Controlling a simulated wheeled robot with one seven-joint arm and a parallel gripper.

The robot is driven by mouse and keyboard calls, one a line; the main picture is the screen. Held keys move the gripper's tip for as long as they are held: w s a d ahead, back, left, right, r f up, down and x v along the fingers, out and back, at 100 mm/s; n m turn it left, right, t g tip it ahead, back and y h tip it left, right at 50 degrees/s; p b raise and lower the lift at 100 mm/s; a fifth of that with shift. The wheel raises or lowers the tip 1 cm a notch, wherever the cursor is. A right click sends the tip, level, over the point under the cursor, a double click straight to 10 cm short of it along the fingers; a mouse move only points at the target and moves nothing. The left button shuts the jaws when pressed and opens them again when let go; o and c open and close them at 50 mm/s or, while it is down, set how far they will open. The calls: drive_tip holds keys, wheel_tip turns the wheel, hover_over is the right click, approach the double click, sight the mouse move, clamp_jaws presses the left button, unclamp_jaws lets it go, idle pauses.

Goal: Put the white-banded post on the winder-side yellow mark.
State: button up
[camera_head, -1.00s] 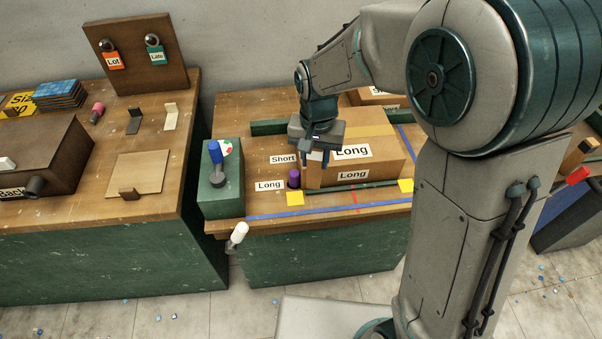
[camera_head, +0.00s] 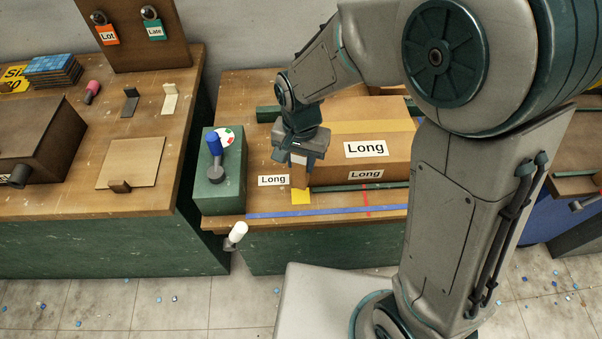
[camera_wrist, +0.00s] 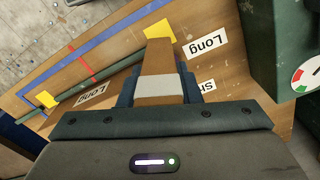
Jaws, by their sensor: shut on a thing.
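My gripper (camera_head: 299,160) is shut on a brown wooden post (camera_head: 300,177) and holds it upright. The post's pale white band shows between the jaws in the wrist view (camera_wrist: 162,88). The winder-side yellow mark (camera_head: 301,198) lies on the bench near the green crank box; it also shows just past the post's end in the wrist view (camera_wrist: 159,30). The post's lower end overlaps the back of this mark in the head view; I cannot tell whether it touches. The other yellow mark (camera_wrist: 46,99) shows in the wrist view; my arm hides it in the head view.
A green box (camera_head: 208,190) with a blue-handled crank and dial stands left of the mark. A large carton (camera_head: 370,140) labelled Long stands behind and right.

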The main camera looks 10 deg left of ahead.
sight(301, 175)
drive_tip(key=shift+f, duration=2.85)
drive_tip(key=shift+f, duration=0.15)
drive_tip(key=o, duration=1)
drive_tip(key=shift+c, duration=0.2)
wheel_tip(301, 175, up, 12)
drive_tip(key=shift+r, duration=0.2)
drive_tip(key=s+d+r+t, duration=0.1)
drive_tip(key=s+d+r, duration=0.1)
drive_tip(key=d, duration=0.5)
drive_tip(key=s+d+r+n+t, duration=0.1)
drive_tip(key=s+d+r, duration=0.1)
drive_tip(key=d, duration=0.6)
drive_tip(key=s+d+r, duration=0.2)
drive_tip(key=s+d, duration=0.1)
drive_tip(key=d, duration=0.4)
drive_tip(key=shift+s+d+r+n+t, duration=0.15)
drive_tip(key=shift+s+d+n+t, duration=0.15)
drive_tip(key=shift+d+t, duration=0.1)
